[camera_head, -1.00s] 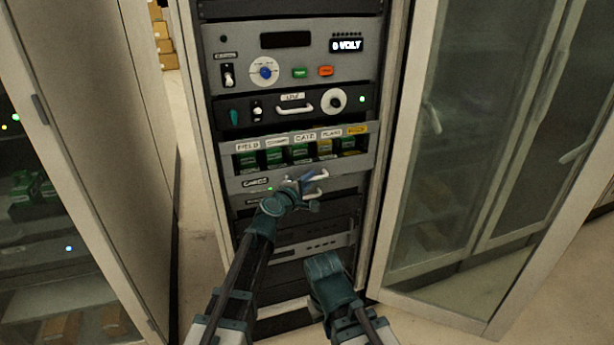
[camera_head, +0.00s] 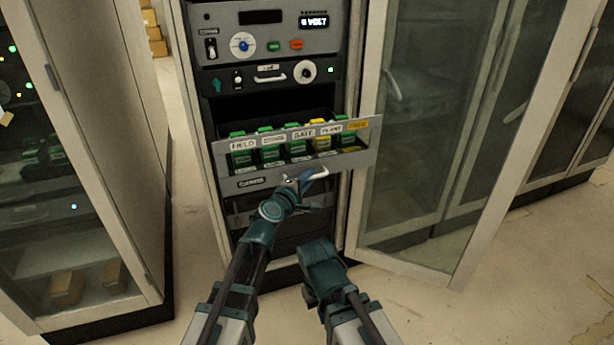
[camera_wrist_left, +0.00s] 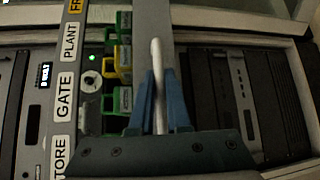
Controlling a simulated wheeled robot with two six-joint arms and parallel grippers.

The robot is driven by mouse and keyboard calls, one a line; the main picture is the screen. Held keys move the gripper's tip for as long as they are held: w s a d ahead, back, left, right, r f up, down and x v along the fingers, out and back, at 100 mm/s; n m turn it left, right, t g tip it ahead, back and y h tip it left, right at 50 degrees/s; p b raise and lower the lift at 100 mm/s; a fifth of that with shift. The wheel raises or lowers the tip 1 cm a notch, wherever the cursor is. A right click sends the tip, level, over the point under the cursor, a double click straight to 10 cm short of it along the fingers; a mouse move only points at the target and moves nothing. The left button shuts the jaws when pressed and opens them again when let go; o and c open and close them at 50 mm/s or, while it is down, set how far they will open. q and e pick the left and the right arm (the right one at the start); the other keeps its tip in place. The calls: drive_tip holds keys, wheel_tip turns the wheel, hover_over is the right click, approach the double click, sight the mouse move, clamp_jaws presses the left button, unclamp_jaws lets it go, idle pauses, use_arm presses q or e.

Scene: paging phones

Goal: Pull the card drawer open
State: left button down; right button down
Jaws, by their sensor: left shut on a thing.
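The card drawer (camera_head: 226,182) is slid out from the rack, its grey front tilted in the picture, with several green and yellow cards (camera_head: 270,152) standing in it behind labels. Its white handle (camera_head: 320,174) is at the lower front. My left gripper (camera_head: 308,181) is shut on this handle. In the left wrist view the blue fingers (camera_wrist_left: 159,105) close on both sides of the white handle bar (camera_wrist_left: 157,70). My right gripper (camera_head: 318,252) is low in front of the rack, away from the drawer; its fingertips are hidden.
Above the drawer, a black panel (camera_head: 225,93) has knobs and a second white handle, and a grey panel (camera_head: 290,15) has a lit display. An open glass door (camera_head: 420,130) stands at the right. A glass cabinet (camera_head: 80,215) stands at the left. Floor shows between them.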

use_arm(q)
drive_tip(key=shift+s, duration=0.15)
use_arm(e)
drive_tip(key=shift+s, duration=0.15)
use_arm(q)
drive_tip(key=c, duration=0.9)
unclamp_jaws()
